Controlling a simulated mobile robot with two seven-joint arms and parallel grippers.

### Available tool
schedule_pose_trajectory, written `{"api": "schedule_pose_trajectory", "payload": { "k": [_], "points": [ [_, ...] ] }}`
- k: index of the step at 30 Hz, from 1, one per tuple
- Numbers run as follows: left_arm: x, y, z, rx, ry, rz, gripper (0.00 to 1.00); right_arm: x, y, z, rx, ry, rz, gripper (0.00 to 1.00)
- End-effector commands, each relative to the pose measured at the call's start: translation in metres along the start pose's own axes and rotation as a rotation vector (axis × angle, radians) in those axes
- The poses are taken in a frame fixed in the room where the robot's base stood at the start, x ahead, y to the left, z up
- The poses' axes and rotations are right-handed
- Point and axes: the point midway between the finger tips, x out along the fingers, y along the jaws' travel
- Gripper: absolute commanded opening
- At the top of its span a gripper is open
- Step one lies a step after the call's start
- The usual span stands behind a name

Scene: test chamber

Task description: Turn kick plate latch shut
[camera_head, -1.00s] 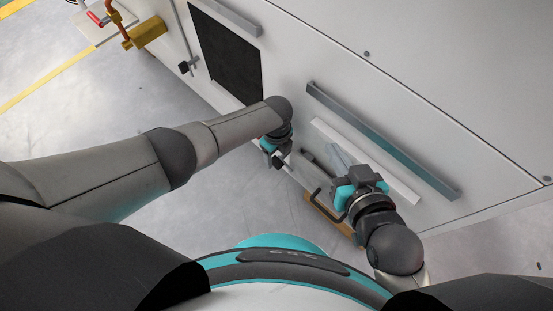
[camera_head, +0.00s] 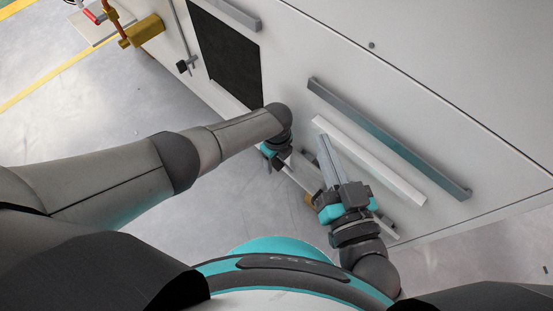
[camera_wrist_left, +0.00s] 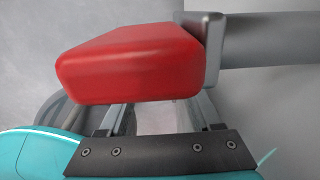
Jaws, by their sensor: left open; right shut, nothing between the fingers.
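A red block-shaped handle (camera_wrist_left: 130,65) fills the upper middle of the left wrist view. It joins a grey metal plate (camera_wrist_left: 205,50) and a grey bar, and appears to be the latch. My left gripper (camera_wrist_left: 158,120) is open, its two fingers partly hidden behind the red handle; I cannot tell whether they touch it. In the head view my left gripper (camera_head: 272,156) is low at the cabinet's base, and the red handle is hidden there. My right gripper (camera_head: 324,150) is shut and empty, close to the cabinet front, left of the white rail.
The white cabinet front (camera_head: 440,130) carries a dark grey bar (camera_head: 390,140), a white rail (camera_head: 370,160) and a black panel (camera_head: 228,55). A brown block (camera_head: 310,200) shows between my arms. A yellow fitting (camera_head: 142,30) is at top left.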

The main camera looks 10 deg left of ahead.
Motion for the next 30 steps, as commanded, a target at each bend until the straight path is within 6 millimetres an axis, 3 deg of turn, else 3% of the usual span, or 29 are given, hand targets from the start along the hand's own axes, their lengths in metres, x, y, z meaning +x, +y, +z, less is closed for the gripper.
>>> {"api": "schedule_pose_trajectory", "payload": {
  "k": [6, 24, 30],
  "points": [
    [-0.0001, -0.0002, -0.0001, 0.000, 0.000, 0.000, 0.65, -0.0002, -0.0002, 0.0000, 0.000, 0.000, 0.000, 0.00],
    [0.0010, 0.0027, 0.0002, -0.002, 0.000, 0.008, 0.00, 0.0000, 0.0000, 0.0001, 0.000, -0.001, 0.000, 0.00],
    [0.0017, 0.0041, 0.0009, -0.003, 0.005, 0.012, 0.00, 0.0000, 0.0000, 0.0002, 0.000, -0.001, 0.000, 0.00]
  ]
}}
